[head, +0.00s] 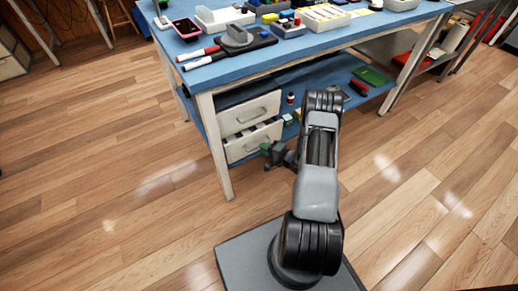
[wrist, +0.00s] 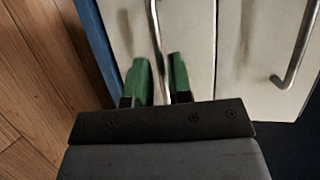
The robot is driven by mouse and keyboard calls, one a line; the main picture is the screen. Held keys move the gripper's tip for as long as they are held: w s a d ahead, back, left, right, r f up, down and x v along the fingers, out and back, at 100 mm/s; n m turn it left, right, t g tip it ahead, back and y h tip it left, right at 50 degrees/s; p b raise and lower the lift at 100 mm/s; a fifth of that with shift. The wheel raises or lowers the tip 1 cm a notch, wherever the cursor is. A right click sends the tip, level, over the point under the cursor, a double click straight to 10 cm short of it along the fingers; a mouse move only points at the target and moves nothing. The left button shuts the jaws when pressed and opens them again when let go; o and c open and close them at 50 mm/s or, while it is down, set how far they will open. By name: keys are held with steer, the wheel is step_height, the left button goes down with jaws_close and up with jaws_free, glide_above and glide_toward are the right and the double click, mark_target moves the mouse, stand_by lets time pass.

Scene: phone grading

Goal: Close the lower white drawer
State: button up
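The lower white drawer (head: 253,141) is under the blue table and stands partly pulled out, with items showing over its front edge. In the wrist view its white front (wrist: 195,45) fills the middle. Its metal handle (wrist: 155,25) runs down between the green fingertips. My gripper (wrist: 160,82) is open around the handle, with the fingers apart and a gap visible on each side. In the head view my gripper (head: 272,154) is close in front of the lower drawer, and it covers part of the drawer's right side.
The upper white drawer (head: 249,113) looks shut; its handle (wrist: 298,50) shows at right in the wrist view. A white table leg (head: 214,146) stands left of the drawers. A blue lower shelf (head: 335,108) holds several small items. Wooden floor around the table is clear.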

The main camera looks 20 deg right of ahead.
steer(key=shift+b+x, duration=0.3)
steer(key=shift+x, duration=1.15)
jaws_close()
steer(key=shift+w, duration=0.1)
